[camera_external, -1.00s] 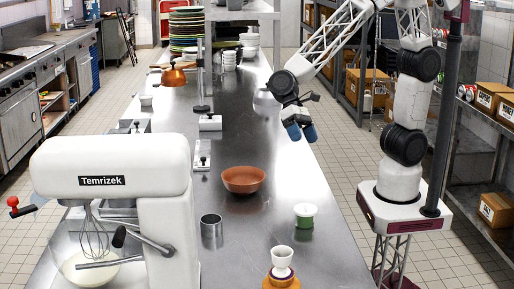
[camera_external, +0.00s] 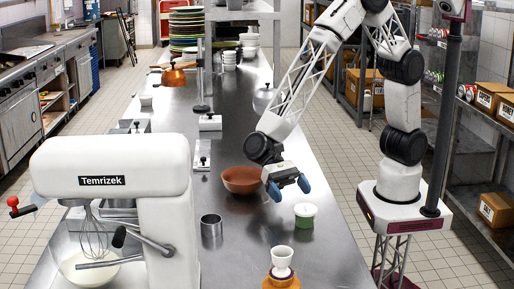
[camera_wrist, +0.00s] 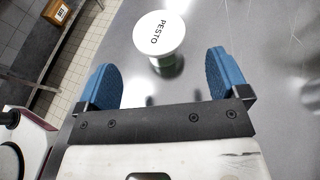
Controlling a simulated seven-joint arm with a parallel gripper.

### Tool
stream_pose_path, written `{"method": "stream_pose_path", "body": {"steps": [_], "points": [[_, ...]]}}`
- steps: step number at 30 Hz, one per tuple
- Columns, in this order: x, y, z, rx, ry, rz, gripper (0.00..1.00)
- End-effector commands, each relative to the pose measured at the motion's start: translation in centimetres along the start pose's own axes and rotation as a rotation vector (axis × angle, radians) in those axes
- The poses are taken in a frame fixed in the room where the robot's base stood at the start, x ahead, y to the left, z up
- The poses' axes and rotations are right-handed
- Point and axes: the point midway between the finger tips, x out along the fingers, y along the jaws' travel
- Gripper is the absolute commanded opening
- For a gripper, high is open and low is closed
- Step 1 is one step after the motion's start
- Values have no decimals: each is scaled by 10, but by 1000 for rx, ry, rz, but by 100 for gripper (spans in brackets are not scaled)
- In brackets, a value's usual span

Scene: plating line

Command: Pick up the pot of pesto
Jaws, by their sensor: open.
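The pot of pesto (camera_external: 304,216) is a small green tub with a white lid, standing upright on the steel counter. In the wrist view its lid reads "PESTO" (camera_wrist: 160,33), and it lies ahead of my fingertips, roughly centred between them. My gripper (camera_external: 289,189) is open and empty, with two blue fingers; it is above and slightly to the left of and behind the pot in the external view. The open fingers also show in the wrist view (camera_wrist: 163,82). Nothing is between them and the pot is not touched.
A brown bowl (camera_external: 236,182) is left of my gripper. A metal cup (camera_external: 211,226) stands left of the pot. The mixer (camera_external: 125,180) fills the left foreground. Steel counter (camera_external: 335,256) around the pot is clear.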

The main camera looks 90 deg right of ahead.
Motion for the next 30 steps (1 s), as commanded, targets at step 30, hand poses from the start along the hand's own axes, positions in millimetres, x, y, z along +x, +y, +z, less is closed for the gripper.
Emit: {"method": "stream_pose_path", "body": {"steps": [30], "points": [[26,0,0,-1,0,0,93]]}}
